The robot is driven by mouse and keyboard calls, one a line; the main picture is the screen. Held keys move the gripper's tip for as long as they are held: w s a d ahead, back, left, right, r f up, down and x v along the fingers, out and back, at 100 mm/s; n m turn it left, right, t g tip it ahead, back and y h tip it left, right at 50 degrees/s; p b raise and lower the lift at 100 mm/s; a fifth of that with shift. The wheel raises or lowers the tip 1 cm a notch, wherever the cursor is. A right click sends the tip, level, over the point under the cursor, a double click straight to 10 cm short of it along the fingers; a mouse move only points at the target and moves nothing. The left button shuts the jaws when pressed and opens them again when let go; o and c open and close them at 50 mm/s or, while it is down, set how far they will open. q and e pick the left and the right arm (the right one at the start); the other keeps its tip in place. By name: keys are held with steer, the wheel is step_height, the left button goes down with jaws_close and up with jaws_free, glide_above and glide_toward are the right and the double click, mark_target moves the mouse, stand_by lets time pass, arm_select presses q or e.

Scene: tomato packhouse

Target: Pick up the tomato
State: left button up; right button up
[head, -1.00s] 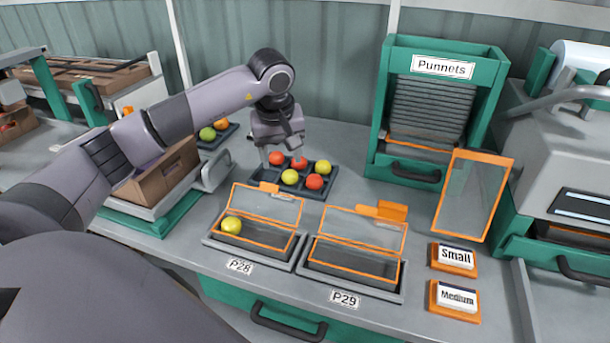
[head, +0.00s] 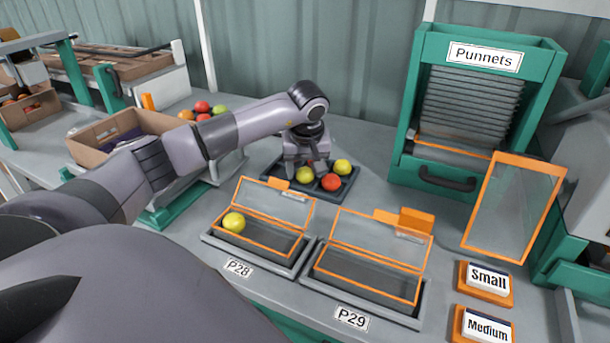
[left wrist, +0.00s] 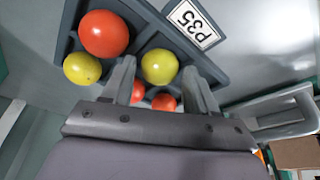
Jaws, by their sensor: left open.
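A dark divided tray (head: 268,180) holds red and yellow tomatoes. In the head view, a yellow tomato (head: 304,175) and a red tomato (head: 331,183) are at the front, with another yellow tomato (head: 342,166) behind. My left gripper (head: 308,167) is over the tray, pointing down, and partly hides red fruit. In the left wrist view my open left gripper (left wrist: 159,72) shows a yellow tomato (left wrist: 159,66) between its fingertips; contact cannot be told. A red tomato (left wrist: 103,33) and a yellow one (left wrist: 82,68) lie to the left; two reds show nearer the palm. My right gripper is not in view.
Two lidded bins, P28 (head: 215,236) with a yellow tomato inside and P29 (head: 414,321), stand in front of the tray. The green Punnets dispenser (head: 408,110) is at right. A cardboard box (head: 88,148) stands at left. More tomatoes lie behind my left arm.

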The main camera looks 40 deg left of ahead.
arm_select(q)
steer(key=shift+f, duration=0.1)
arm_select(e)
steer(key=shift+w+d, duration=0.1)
arm_select(q)
steer(key=c, duration=0.5)
